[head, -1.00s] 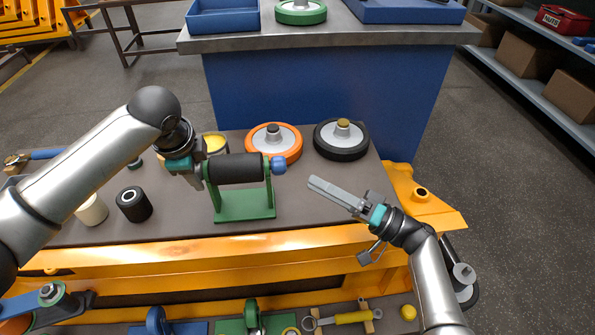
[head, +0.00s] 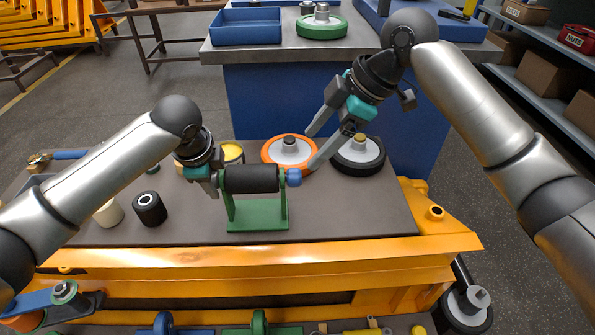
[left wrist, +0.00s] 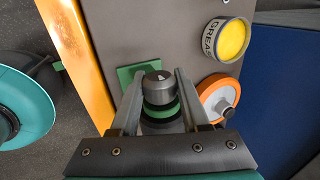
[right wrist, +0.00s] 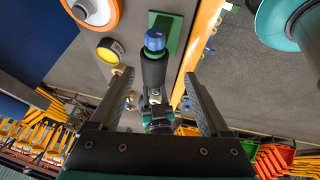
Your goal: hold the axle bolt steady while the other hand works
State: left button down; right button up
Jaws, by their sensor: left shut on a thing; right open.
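A black roller (head: 252,179) sits across a green fork frame (head: 258,216) on the workbench. My left gripper (head: 209,180) is shut on the axle bolt at the roller's left end. In the left wrist view the bolt's grey head (left wrist: 157,86) is between the two fingers. A blue nut (head: 294,177) is at the roller's right end; it also shows in the right wrist view (right wrist: 155,40). My right gripper (head: 311,150) is open and empty, its fingers spread just above and right of the nut, apart from it.
An orange wheel (head: 290,154) and a black wheel (head: 359,155) lie behind. A yellow grease tin (left wrist: 228,40) stands behind the roller. A black cylinder (head: 150,208) and a cream cylinder (head: 108,212) stand at left. The bench's front right is clear.

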aim_at(298, 171)
jog(key=shift+t+h, duration=0.3)
jog(key=shift+h, duration=0.3)
jog(key=x, duration=0.7)
jog(key=d+x, duration=0.1)
jog(key=x, duration=0.3)
jog(key=shift+w+f, duration=0.25)
jog(key=shift+w, duration=0.15)
grip_shut()
